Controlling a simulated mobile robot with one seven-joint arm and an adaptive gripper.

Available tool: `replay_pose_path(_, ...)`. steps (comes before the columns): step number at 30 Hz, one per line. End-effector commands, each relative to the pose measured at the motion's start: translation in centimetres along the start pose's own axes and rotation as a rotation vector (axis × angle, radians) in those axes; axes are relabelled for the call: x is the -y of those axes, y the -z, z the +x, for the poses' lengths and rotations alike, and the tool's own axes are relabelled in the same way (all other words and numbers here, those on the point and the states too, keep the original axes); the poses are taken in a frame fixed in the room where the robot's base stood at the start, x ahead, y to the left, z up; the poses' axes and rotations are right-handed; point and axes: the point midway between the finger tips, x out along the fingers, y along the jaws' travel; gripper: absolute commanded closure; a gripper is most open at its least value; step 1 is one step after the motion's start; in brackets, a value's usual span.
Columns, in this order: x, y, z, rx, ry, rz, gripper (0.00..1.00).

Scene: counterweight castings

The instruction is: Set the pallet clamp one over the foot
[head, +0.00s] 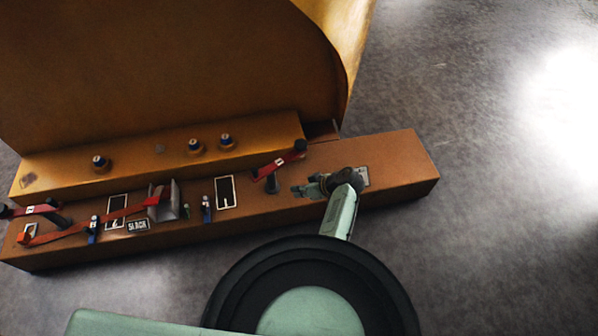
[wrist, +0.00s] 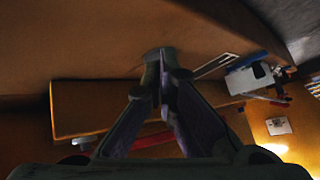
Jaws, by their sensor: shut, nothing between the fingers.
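The ochre casting's foot (head: 240,145) is a low ledge along the brown pallet beam (head: 405,165). A red clamp bar (head: 279,163) with a small pale mark, black knob and dark post stands near the foot's right end. Another red clamp bar (head: 33,210) is at the far left. Their numbers are too small to read surely. My gripper (head: 300,190) is shut and empty above the beam, right of and apart from the right clamp. In the wrist view my gripper (wrist: 162,58) hides part of a red bar (wrist: 150,141).
A red strap (head: 75,228) runs to a grey bracket (head: 167,203), above a SLACK label (head: 138,226). Blue-capped studs (head: 195,145) stand on the foot. The tall casting wall (head: 170,70) rises behind. Grey floor (head: 500,200) lies clear to the right.

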Motion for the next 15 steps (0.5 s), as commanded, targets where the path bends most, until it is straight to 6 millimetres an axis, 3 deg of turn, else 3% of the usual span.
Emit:
replay_pose_path(1, -11.56, 14.42, -4.17, -0.124, -0.186, -0.243, 1.0)
replay_pose_path(15, -11.94, 14.05, -4.41, -0.129, -0.192, -0.23, 1.0)
